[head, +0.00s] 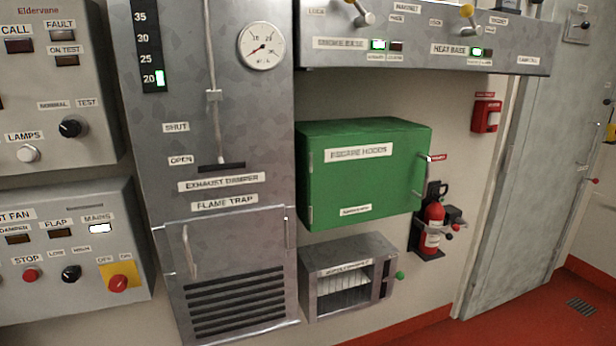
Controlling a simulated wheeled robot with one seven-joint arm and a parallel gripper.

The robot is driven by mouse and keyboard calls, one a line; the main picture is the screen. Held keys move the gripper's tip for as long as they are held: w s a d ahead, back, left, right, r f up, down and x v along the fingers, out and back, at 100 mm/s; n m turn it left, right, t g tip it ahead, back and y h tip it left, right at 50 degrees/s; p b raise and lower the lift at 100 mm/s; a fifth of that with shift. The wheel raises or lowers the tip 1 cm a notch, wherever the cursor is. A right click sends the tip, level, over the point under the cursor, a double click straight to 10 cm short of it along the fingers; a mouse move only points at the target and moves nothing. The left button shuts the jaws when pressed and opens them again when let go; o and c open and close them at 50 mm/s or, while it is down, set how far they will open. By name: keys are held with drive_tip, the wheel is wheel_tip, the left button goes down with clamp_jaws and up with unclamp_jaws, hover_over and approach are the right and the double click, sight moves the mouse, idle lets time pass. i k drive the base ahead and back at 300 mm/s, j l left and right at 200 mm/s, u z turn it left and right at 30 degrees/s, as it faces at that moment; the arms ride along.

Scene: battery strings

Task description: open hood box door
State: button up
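The hood box is a green wall box (370,183) labelled "ESCAPE HOODS", right of the picture's middle in the head view. Its front door looks shut. A pale vertical bar handle (426,176) is at the door's right edge, and two hinges (311,162) show at its left edge. A smaller label sits low on the door. The inside of the box is hidden. My gripper is not in view.
Below the box is a grey metal case (326,257) with a green knob (400,275). A red extinguisher (434,222) hangs just right of the box. A grey switch panel (430,62) juts out above. The damper cabinet (205,110) stands left.

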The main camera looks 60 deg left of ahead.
sight(356, 178)
drive_tip(key=u, duration=1.5)
drive_tip(key=i+l+z, duration=0.2)
drive_tip(key=i, duration=0.8)
drive_tip(key=j, duration=0.1)
